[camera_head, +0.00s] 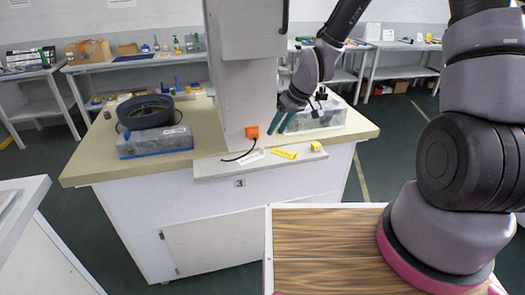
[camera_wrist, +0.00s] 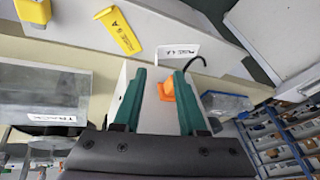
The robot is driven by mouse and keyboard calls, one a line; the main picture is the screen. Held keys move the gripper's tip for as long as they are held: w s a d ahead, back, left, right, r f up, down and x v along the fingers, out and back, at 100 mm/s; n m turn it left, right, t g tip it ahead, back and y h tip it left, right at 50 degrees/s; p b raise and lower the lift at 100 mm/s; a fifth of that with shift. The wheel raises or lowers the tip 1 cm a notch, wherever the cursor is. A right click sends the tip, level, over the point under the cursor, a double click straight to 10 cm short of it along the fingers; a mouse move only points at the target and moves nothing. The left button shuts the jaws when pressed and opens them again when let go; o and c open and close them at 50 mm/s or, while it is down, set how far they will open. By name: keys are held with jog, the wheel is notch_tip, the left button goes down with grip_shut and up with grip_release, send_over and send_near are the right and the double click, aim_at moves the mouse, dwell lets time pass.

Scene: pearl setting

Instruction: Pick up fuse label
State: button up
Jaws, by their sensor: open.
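A small white label with dark print, which looks like the fuse label (camera_head: 252,156), lies on the pale front ledge of the counter. It also shows in the wrist view, where this fuse label (camera_wrist: 178,51) lies just beyond my fingertips. Its print is too small to read surely. My gripper (camera_head: 277,130) is open, with its teal fingers pointing down above the counter, apart from the label. In the wrist view my gripper (camera_wrist: 160,72) has nothing between its fingertips.
A yellow printed tag (camera_head: 285,153) and a yellow block (camera_head: 316,146) lie on the same ledge, right of the label. An orange connector (camera_head: 251,131) with a black cable sits on the pillar (camera_head: 247,90). Grey boxes (camera_head: 155,142) and a black ring (camera_head: 145,111) stand on the counter.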

aim_at(266, 156)
jog(key=x, duration=1)
jog(key=shift+w, duration=0.3)
grip_shut()
